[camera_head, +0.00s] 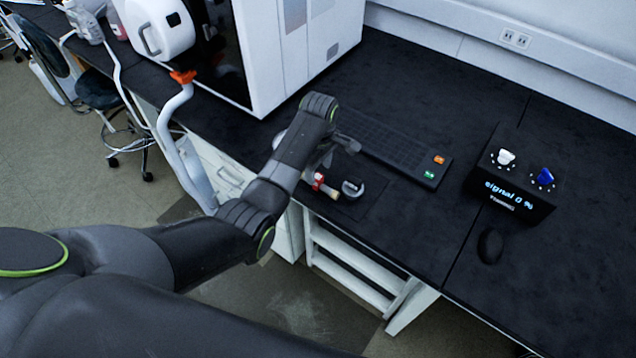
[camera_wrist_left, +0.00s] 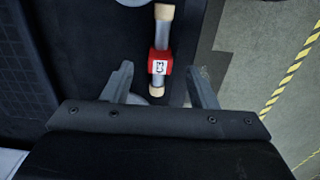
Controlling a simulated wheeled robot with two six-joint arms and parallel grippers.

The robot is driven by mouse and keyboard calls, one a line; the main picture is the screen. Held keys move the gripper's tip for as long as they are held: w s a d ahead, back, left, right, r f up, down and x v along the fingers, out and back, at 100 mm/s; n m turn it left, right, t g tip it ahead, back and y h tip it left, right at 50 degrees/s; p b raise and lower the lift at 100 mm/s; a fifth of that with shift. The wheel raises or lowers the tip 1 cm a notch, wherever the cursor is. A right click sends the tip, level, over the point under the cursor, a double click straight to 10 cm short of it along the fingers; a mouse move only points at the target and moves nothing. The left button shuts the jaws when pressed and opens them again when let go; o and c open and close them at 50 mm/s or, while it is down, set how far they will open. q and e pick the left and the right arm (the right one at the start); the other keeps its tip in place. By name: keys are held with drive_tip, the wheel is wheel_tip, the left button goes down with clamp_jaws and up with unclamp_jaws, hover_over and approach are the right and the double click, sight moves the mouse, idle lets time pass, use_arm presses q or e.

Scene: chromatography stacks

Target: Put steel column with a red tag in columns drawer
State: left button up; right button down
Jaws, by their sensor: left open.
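The steel column (camera_wrist_left: 162,39) has pale end caps and a red tag (camera_wrist_left: 158,62) with a white label. In the left wrist view its lower end lies between the fingertips, apart from both. In the head view the column (camera_head: 319,182) lies on the dark bench near its front edge, partly hidden by my arm. My left gripper (camera_head: 328,150) is open just by it, and it also shows in the left wrist view (camera_wrist_left: 160,78). White drawer fronts (camera_head: 225,175) show under the bench; which one is the columns drawer I cannot tell. My right gripper is not in view.
A round silver and black piece (camera_head: 352,187) lies close right of the column. A dark keyboard (camera_head: 395,148), a mouse (camera_head: 490,245) and a knobbed signal box (camera_head: 515,180) stand to the right. A large white instrument (camera_head: 290,50) stands behind. A white open frame (camera_head: 355,262) is below the bench edge.

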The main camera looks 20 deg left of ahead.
sight(318, 176)
use_arm(q)
drive_tip(key=shift+a+f, duration=0.15)
drive_tip(key=shift+f, duration=2.45)
drive_tip(key=shift+c, duration=0.2)
clamp_jaws()
wheel_tip(318, 176, up, 10)
